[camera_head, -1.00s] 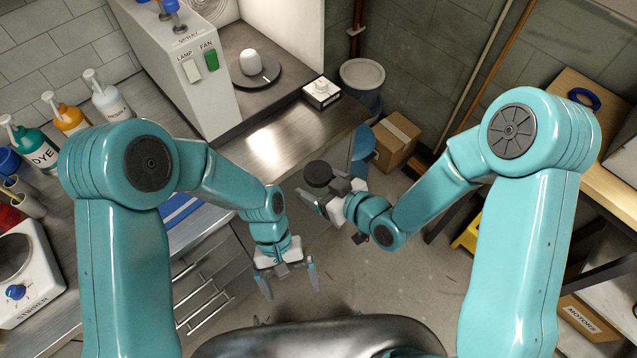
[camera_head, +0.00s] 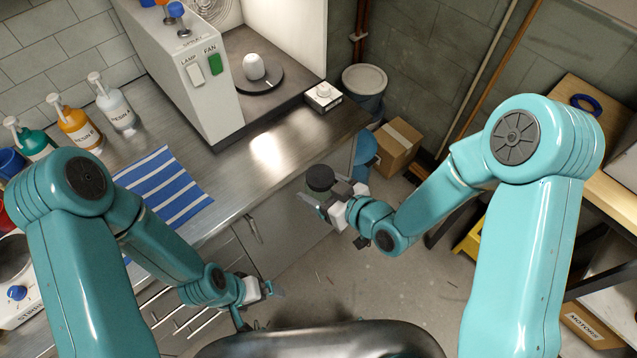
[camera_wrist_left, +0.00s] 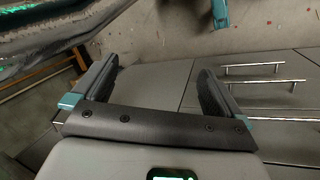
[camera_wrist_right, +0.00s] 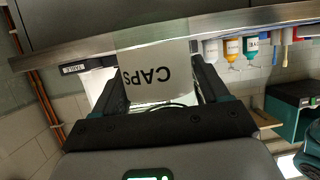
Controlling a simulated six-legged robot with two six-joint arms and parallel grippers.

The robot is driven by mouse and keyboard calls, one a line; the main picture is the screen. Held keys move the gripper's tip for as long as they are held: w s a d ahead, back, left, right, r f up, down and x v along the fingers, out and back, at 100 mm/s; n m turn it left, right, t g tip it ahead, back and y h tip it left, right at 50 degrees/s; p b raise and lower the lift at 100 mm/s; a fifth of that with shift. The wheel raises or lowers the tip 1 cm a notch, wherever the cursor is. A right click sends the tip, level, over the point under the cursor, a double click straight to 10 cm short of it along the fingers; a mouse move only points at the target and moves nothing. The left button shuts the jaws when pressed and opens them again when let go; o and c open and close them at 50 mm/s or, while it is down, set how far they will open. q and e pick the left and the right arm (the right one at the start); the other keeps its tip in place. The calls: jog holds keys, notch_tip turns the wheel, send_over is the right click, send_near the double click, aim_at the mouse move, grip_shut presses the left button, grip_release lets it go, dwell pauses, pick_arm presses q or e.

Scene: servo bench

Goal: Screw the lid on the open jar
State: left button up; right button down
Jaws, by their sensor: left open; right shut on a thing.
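My right gripper (camera_head: 326,203) is shut on a jar (camera_head: 320,180) with a dark round top, held up in front of the bench. In the right wrist view a label reading CAPS, upside down, shows on the jar (camera_wrist_right: 155,78) between the fingers. I cannot tell whether the dark top is a lid or the open mouth. My left gripper (camera_head: 262,303) is open and empty, lower and to the left of the jar, in front of the drawers. The left wrist view shows nothing between its fingers (camera_wrist_left: 150,78). I see no separate loose lid.
The steel bench holds a blue striped towel (camera_head: 165,188), pump bottles (camera_head: 118,110), a spray booth (camera_head: 190,70) with a white item (camera_head: 254,67) on a dark disc, and a small white box (camera_head: 323,96). A cardboard box (camera_head: 397,147) stands on the floor. The bench right of the towel is clear.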

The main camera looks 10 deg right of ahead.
jog(key=w+d+r+m+t+h, duration=0.3)
jog(key=d+r+m+h, duration=0.5)
jog(key=d, duration=0.7)
notch_tip(320, 180, up, 2)
jog(key=shift+w+r+h, duration=0.1)
jog(key=shift+w+h, duration=0.1)
jog(key=shift+h, duration=0.1)
